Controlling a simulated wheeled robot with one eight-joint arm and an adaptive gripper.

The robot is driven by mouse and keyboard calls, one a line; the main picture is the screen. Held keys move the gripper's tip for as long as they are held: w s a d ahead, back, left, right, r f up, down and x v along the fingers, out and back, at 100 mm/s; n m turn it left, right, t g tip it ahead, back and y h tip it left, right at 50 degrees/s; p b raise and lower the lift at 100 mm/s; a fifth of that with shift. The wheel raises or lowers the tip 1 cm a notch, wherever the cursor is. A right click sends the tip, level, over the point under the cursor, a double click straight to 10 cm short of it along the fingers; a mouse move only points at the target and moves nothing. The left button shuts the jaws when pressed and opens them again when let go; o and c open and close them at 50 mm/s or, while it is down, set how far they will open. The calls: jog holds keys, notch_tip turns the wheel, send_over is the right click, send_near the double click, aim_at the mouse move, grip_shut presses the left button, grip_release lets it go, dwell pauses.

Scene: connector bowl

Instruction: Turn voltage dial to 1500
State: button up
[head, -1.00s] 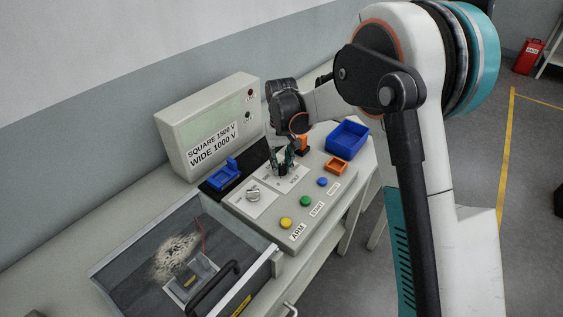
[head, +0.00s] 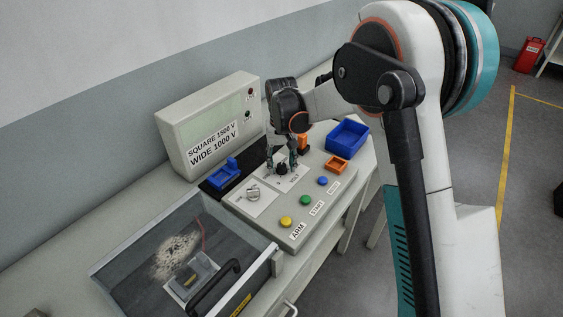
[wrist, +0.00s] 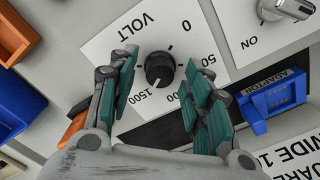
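The black voltage dial (wrist: 160,69) sits on a white plate marked VOLT, with 0 at the upper right and 1500 at the lower left in the wrist view. Other scale numbers are partly hidden by my fingers. A small light mark on the dial seems to point down and slightly left, near the 1500 side; its exact setting is hard to tell. My gripper (wrist: 158,90) is open, with its teal-padded fingers on either side of the dial and visible gaps between. In the head view my gripper (head: 281,164) is down at the dial on the console.
A display box (head: 208,125) reads SQUARE 1500 V, WIDE 1000 V. A silver switch knob (head: 253,193) is near the dial. Yellow (head: 286,222), green (head: 305,201) and blue (head: 322,181) buttons line the console front. A blue adaptor (wrist: 272,96) and blue bin (head: 347,137) stand nearby.

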aim_at(281, 165)
jog(key=shift+r, duration=0.1)
notch_tip(281, 165, up, 12)
dwell(0.6)
